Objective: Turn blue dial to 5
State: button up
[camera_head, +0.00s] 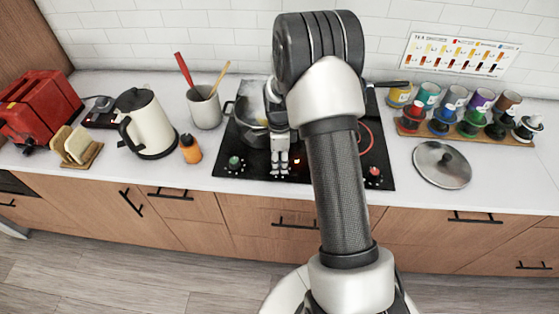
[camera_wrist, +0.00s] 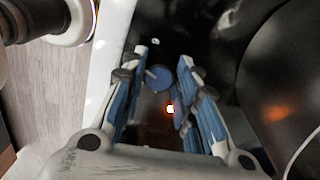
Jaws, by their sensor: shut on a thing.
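The blue dial (camera_wrist: 160,77) shows in the wrist view between my fingertips, with a pale pointer line on its face. My gripper (camera_wrist: 163,65) has one finger on each side of it and is shut on the dial. In the head view my gripper (camera_head: 280,166) points down at the front strip of the black cooktop (camera_head: 258,172), and it hides the blue dial there. The number at the pointer cannot be read.
A green dial (camera_head: 234,163) is left of my gripper and a red dial (camera_head: 374,172) is right. A pot (camera_head: 250,112) stands behind my gripper, partly hidden by my arm. An orange bottle (camera_head: 190,150) and cream kettle (camera_head: 149,125) are left; a lid (camera_head: 441,164) lies right.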

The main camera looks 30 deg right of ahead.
aim_at(280, 163)
dwell(0.4)
jog(key=o, duration=1.1)
jog(key=r, duration=1.2)
jog(key=shift+w+d, duration=0.1)
jog(key=shift+w, duration=0.1)
